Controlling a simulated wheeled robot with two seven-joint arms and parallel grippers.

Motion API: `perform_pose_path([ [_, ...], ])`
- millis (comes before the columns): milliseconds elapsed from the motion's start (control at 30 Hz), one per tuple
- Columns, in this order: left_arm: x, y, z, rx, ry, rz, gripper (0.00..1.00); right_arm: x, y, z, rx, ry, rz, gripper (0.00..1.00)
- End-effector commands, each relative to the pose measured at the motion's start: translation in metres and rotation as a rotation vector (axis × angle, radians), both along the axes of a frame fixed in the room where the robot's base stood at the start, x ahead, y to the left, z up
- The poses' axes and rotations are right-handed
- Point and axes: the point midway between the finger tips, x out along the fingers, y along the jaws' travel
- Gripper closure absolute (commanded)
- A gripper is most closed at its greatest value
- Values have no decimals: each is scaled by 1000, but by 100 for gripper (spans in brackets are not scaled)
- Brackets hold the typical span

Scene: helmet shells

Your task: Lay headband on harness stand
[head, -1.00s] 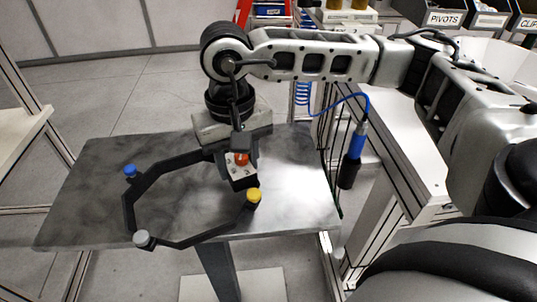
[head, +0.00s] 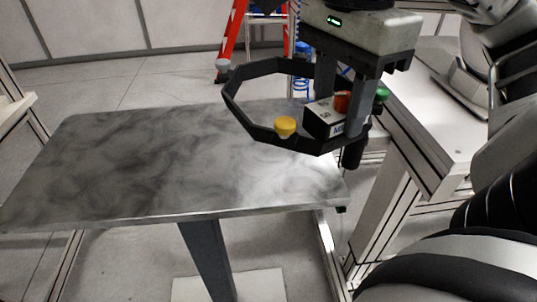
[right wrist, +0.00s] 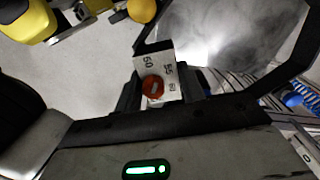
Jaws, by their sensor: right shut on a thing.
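The headband (head: 240,113) is a black many-sided ring with a grey, a blue, a yellow and a green knob. Its marked block (head: 322,120) carries a red knob and shows numbers in the right wrist view (right wrist: 165,62). My right gripper (head: 342,112) is shut on the headband at this block and holds it in the air, above the far right part of the grey metal table (head: 130,165). I cannot pick out the harness stand for sure in either view. My left gripper is not in view.
The tabletop is bare. A white bench with a metal frame (head: 405,150) stands to the right of it. A red ladder (head: 232,40) stands behind. A yellow object (right wrist: 27,22) shows at the upper left of the right wrist view.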

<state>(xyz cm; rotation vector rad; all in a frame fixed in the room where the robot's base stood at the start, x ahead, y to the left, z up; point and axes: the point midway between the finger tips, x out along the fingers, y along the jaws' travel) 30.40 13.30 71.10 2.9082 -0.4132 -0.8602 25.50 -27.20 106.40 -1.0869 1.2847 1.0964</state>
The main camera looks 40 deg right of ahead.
Motion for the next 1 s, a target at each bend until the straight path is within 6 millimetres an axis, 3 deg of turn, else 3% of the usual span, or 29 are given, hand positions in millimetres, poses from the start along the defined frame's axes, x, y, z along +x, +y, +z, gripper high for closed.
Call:
perform_pose_path([
  [33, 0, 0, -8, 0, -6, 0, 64, 13, 5, -12, 1, 6, 5, 85],
  [133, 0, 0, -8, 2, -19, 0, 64, 36, 13, -22, 1, 6, 4, 85],
  [400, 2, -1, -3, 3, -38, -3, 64, 69, 22, -60, -1, 2, 1, 85],
  [567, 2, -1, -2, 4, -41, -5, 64, 76, 25, -69, 0, 2, 1, 85],
  [800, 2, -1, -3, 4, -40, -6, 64, 82, 26, -100, -1, 1, 0, 85],
  [1000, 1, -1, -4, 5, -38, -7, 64, 82, 26, -106, 2, -1, 0, 85],
])
